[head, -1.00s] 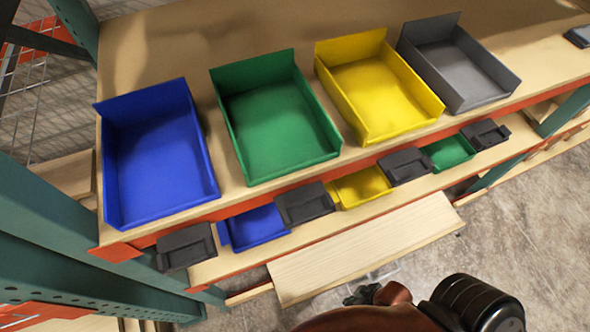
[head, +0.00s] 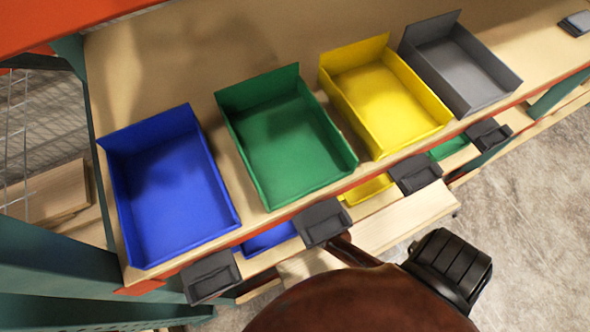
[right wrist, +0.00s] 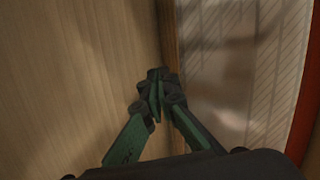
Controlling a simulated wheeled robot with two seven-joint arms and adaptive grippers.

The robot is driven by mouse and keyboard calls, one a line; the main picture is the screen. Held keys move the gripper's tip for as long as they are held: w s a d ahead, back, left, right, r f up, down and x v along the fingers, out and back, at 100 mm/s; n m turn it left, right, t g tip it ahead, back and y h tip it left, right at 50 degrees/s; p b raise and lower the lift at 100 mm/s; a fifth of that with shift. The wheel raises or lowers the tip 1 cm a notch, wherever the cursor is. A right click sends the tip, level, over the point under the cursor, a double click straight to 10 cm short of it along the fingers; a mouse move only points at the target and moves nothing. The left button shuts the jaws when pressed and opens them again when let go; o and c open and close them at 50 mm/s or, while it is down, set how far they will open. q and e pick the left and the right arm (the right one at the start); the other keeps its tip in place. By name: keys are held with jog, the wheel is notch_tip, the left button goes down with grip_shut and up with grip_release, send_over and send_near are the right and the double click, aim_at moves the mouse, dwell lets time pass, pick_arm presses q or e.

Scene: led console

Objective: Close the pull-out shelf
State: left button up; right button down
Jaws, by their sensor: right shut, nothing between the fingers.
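The pull-out shelf (head: 405,220) is a pale wooden board sticking out from under the rack's front in the head view. My right arm hides its middle and much of its left part. In the right wrist view a wood-grained surface, apparently the shelf (right wrist: 80,80), fills the left side, with its edge running up the middle. My right gripper (right wrist: 158,82) is shut and empty, with its fingertips by that edge. Whether they touch it I cannot tell. The right fingers are hidden in the head view. My left gripper is not in view.
Blue (head: 175,190), green (head: 285,140), yellow (head: 385,95) and grey (head: 460,65) bins stand on the upper wooden shelf. Dark boxes (head: 417,173) hang along its front edge above smaller coloured bins. A green rack post (head: 40,265) is at left. Floor (head: 540,190) is clear at right.

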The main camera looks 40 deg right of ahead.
jog(key=d+m+h, duration=0.1)
jog(key=d, duration=0.1)
jog(key=w+d+m+h, duration=0.1)
jog(key=d, duration=0.1)
jog(key=shift+m, duration=0.4)
jog(key=shift+w+d+h, duration=0.2)
jog(key=shift+d+h, duration=0.1)
jog(key=shift+d, duration=0.1)
jog(key=b+x, duration=0.2)
jog(key=x, duration=0.2)
jog(key=b+x, duration=0.2)
jog(key=x, duration=0.3)
jog(key=shift+a+f, duration=0.1)
jog(key=shift+f, duration=0.15)
jog(key=w, duration=0.1)
jog(key=w+d+b, duration=0.1)
jog(key=w, duration=0.1)
jog(key=shift+w+r, duration=0.1)
jog(key=shift+w, duration=0.1)
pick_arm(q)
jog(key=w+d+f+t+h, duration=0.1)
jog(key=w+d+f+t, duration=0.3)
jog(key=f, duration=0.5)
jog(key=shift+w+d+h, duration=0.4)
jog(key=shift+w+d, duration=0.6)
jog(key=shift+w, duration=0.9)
pick_arm(e)
jog(key=shift+w+d+r, duration=0.1)
jog(key=shift+w+d, duration=0.1)
jog(key=shift+w, duration=0.3)
